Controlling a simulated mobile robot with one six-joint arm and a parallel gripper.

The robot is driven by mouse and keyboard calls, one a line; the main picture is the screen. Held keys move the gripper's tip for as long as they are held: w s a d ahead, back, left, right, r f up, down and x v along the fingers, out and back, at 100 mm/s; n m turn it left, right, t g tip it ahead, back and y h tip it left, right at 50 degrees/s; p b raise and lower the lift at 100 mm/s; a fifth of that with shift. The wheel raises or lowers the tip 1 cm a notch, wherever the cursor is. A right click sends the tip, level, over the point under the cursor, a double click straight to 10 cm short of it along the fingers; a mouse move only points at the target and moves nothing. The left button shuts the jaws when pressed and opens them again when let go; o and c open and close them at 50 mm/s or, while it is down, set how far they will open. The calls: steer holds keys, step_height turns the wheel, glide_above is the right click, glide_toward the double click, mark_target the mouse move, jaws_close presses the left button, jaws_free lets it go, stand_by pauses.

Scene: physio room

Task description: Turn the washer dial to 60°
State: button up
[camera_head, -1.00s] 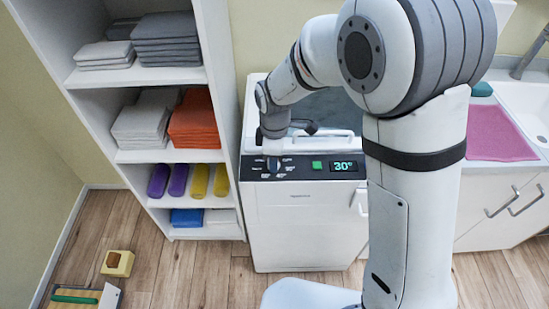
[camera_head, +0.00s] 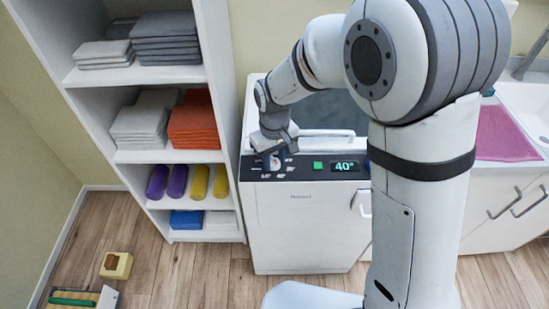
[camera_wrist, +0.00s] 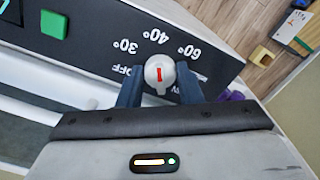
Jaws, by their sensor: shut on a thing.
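The white washer (camera_head: 300,222) stands against the wall with its black control panel on the top front edge. The round dial (camera_wrist: 160,72) is pale with a red mark, and labels 30°, 40° and 60° are printed around it. The display (camera_head: 345,167) reads 40° in green. My gripper (camera_wrist: 161,90) is shut on the dial, one dark finger on each side of it. In the head view my gripper (camera_head: 272,155) reaches down onto the panel's left part and partly hides the dial and its labels.
A green button (camera_head: 318,165) sits between dial and display; it also shows in the wrist view (camera_wrist: 54,24). A white shelf (camera_head: 222,110) with folded towels and rolls stands close on the left. A sink counter with a pink cloth (camera_head: 508,135) is on the right.

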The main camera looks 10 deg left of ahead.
mark_target(274, 160)
steer(key=m, duration=0.5)
steer(key=shift+m, duration=0.3)
steer(key=m, duration=0.4)
steer(key=shift+m+b, duration=0.35)
steer(key=shift+m, duration=0.35)
steer(key=shift+a, duration=0.1)
steer(key=o, duration=1)
steer(key=shift+c, duration=0.2)
step_height(274, 160, up, 8)
steer(key=shift+f, duration=0.1)
